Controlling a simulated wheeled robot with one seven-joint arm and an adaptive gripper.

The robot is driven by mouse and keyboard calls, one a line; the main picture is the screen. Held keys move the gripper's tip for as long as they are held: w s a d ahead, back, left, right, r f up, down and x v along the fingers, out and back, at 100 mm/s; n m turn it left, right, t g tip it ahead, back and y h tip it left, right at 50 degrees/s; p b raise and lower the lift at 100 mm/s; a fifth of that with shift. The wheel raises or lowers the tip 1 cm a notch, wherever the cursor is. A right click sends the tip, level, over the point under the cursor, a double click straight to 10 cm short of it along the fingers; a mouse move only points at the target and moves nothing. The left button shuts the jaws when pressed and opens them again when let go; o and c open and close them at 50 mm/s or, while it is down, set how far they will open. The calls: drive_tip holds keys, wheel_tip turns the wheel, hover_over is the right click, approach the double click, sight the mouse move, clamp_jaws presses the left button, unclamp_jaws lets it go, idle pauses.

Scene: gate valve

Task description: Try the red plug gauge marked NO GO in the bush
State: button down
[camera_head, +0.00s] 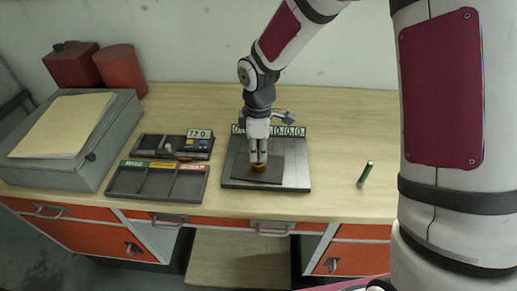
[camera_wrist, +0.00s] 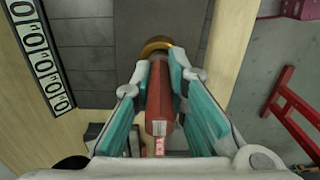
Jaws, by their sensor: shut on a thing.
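My gripper (camera_head: 258,155) is over the dark plate (camera_head: 238,182) on the bench, pointing down. In the wrist view its teal-padded fingers (camera_wrist: 160,85) are shut on the red plug gauge (camera_wrist: 158,108), held lengthwise between them. A small white label with red marks shows on its near end. The brass-coloured bush (camera_wrist: 155,45) lies just beyond the fingertips, in line with the gauge. It also shows under my gripper in the head view (camera_head: 259,168). The gauge's far end is hidden at the bush, so I cannot tell whether it is inside.
A green gauge (camera_head: 365,174) stands tilted on the bench at right. A grey tray (camera_head: 157,183) with coloured labels lies at left, below a device reading 720 (camera_head: 200,134). A grey case (camera_head: 70,140) stands far left.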

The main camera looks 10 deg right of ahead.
drive_tip(key=shift+f, duration=0.45)
idle(0.4)
drive_tip(key=shift+r+p, duration=0.5)
drive_tip(key=shift+r, duration=1.25)
idle(0.4)
drive_tip(key=shift+r+p, duration=0.65)
drive_tip(key=shift+r, duration=1.75)
